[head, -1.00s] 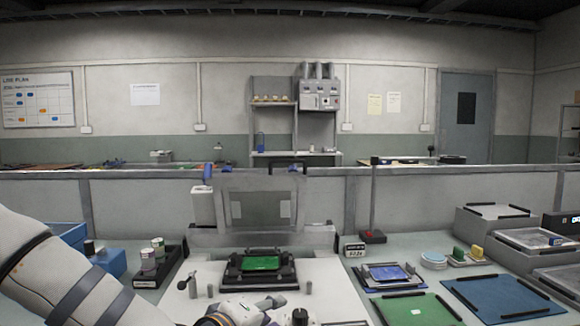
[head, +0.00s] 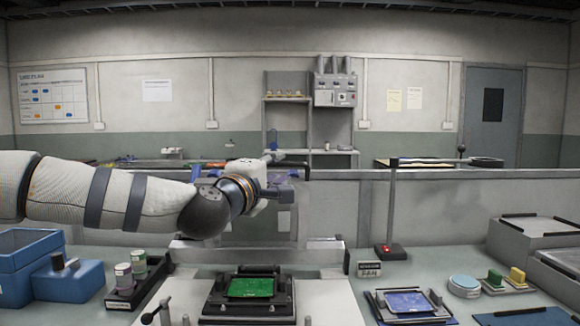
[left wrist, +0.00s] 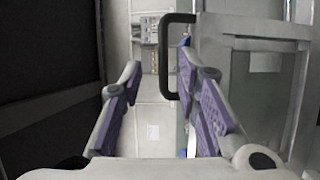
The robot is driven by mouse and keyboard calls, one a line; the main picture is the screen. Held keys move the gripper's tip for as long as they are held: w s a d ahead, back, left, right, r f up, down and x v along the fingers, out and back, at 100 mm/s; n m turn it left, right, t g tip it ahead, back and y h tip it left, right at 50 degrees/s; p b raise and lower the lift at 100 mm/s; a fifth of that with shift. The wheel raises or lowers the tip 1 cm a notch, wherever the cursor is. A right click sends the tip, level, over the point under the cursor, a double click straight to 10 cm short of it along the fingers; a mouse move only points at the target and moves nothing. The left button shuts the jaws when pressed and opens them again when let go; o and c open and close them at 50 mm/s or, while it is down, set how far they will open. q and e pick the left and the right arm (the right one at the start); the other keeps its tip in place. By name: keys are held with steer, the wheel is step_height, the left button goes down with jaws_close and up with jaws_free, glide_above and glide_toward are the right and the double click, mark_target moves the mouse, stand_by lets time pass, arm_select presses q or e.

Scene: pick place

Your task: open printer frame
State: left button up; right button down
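The printer frame (head: 318,215) is a grey windowed panel standing raised behind the green board (head: 250,287). My left arm hides much of it. In the left wrist view the frame (left wrist: 250,80) fills the right side. Its black handle (left wrist: 166,60) shows between the fingers in the picture, and I cannot tell if they touch it. In the head view the dark handle (head: 292,163) sits by the fingers. My left gripper (head: 280,182) is open, and its purple-padded fingers (left wrist: 170,75) are well apart. My right gripper is out of view.
A post with a red-lit base (head: 390,251) stands right of the printer. A blue bin (head: 30,262) and a black tray with pots (head: 138,285) are at left. A low grey partition runs behind.

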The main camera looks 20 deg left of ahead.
mark_target(287, 166)
arm_select(q)
steer(key=w, duration=0.6)
steer(key=shift+w+d+b, duration=0.1)
steer(key=shift+d+b, duration=0.2)
steer(key=shift+d, duration=0.1)
steer(key=shift+r, duration=0.1)
jaws_close()
